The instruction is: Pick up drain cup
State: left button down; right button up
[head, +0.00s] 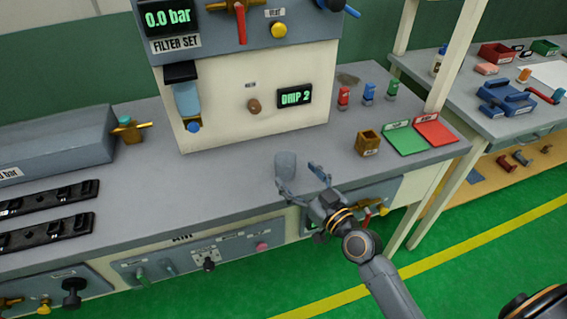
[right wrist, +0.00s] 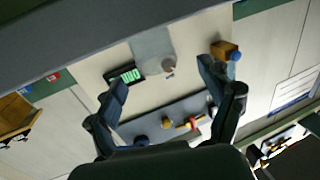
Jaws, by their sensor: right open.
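The drain cup (head: 286,164) is a small grey, see-through cup standing upright on the grey bench top, near the front edge. My right gripper (head: 298,175) is open and empty in the head view, just in front of the cup and a little to its right, with its fingers pointing towards it. In the right wrist view the cup (right wrist: 152,44) appears upside down, beyond and between the spread fingers of the right gripper (right wrist: 163,76). My left gripper is not in view.
Behind the cup stands the filter panel (head: 220,120) with a DMP 2 display (head: 294,96). To the right are a brown box (head: 368,143), a green tray (head: 405,139) and a red tray (head: 435,130). Black clip rails (head: 45,232) lie at left. The bench around the cup is clear.

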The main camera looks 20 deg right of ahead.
aim_at(279, 153)
jog(key=shift+w+a, duration=0.25)
jog(key=shift+w, duration=0.45)
jog(key=x, duration=0.2)
jog(key=p+x, duration=0.1)
jog(key=x, duration=0.1)
jog(key=shift+w+d+r, duration=0.15)
jog(key=shift+w+d, duration=0.1)
jog(key=shift+d, duration=0.1)
jog(key=shift+w+a, duration=0.2)
jog(key=shift+w, duration=0.3)
jog(key=shift+s, duration=0.1)
jog(key=c, duration=1.3)
